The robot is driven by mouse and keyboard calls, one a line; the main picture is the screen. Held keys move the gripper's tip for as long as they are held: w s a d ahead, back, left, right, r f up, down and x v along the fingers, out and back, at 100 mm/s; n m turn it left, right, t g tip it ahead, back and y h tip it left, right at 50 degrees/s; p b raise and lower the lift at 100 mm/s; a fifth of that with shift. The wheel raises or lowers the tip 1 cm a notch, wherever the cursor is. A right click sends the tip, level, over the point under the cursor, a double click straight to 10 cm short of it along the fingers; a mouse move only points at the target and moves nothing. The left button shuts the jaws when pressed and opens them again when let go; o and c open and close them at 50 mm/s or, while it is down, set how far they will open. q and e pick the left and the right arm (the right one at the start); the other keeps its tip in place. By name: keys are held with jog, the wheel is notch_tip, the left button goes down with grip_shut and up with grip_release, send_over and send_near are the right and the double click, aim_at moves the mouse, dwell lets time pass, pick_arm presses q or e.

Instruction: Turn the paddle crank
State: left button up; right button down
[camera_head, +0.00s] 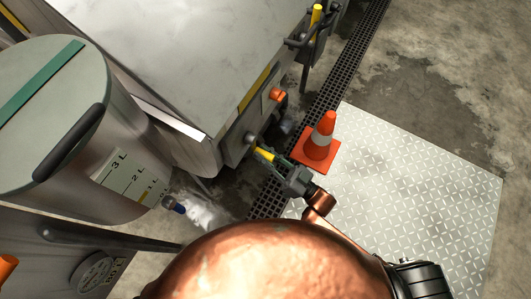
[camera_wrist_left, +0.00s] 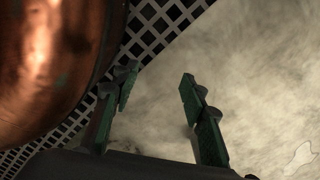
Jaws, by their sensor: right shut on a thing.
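The paddle crank's yellow handle (camera_head: 264,154) shows beside the lower front corner of the large grey metal machine (camera_head: 212,60). My right gripper (camera_head: 277,164) is shut on the handle, with its fingers covering part of it. The rest of the crank is small and partly hidden, so its exact angle is hard to tell. My left gripper (camera_wrist_left: 158,76) shows in the left wrist view, with its two dark green fingers apart and nothing between them. It is out of sight in the head view.
A floor drain grate (camera_head: 342,62) runs along the machine. A metal vessel with litre marks (camera_head: 50,150) stands at the left. Bare concrete lies at upper right.

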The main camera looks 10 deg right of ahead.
jog(key=shift+s, duration=0.1)
jog(key=shift+d, duration=0.1)
jog(key=shift+n+g, duration=0.3)
jog(key=shift+n, duration=0.2)
pick_arm(q)
jog(key=shift+s+a+f+p, duration=0.1)
jog(key=shift+s+f+p, duration=0.3)
jog(key=shift+s, duration=0.45)
jog(key=shift+s+f+p, duration=0.3)
jog(key=shift+s+f, duration=0.05)
jog(key=shift+s, duration=0.5)
pick_arm(e)
jog(key=shift+w+d+r+n+g+y, duration=0.2)
jog(key=shift+w+d+n+g+y, duration=0.4)
jog(key=shift+n, duration=1)
jog(key=shift+w+d+r+n+g+y, duration=0.1)
jog(key=shift+w+r+n+g+y, duration=0.3)
jog(key=shift+n+g, duration=0.85)
jog(key=shift+w+d+r+n+g+y, duration=0.1)
jog(key=shift+w+d+n+g+y, duration=0.45)
jog(key=shift+n, duration=1.4)
jog(key=shift+w+a, duration=0.1)
jog(key=shift+a, duration=0.1)
pick_arm(q)
jog(key=shift+w, duration=0.15)
pick_arm(e)
jog(key=c, duration=1.7)
grip_release()
jog(key=shift+c, duration=0.2)
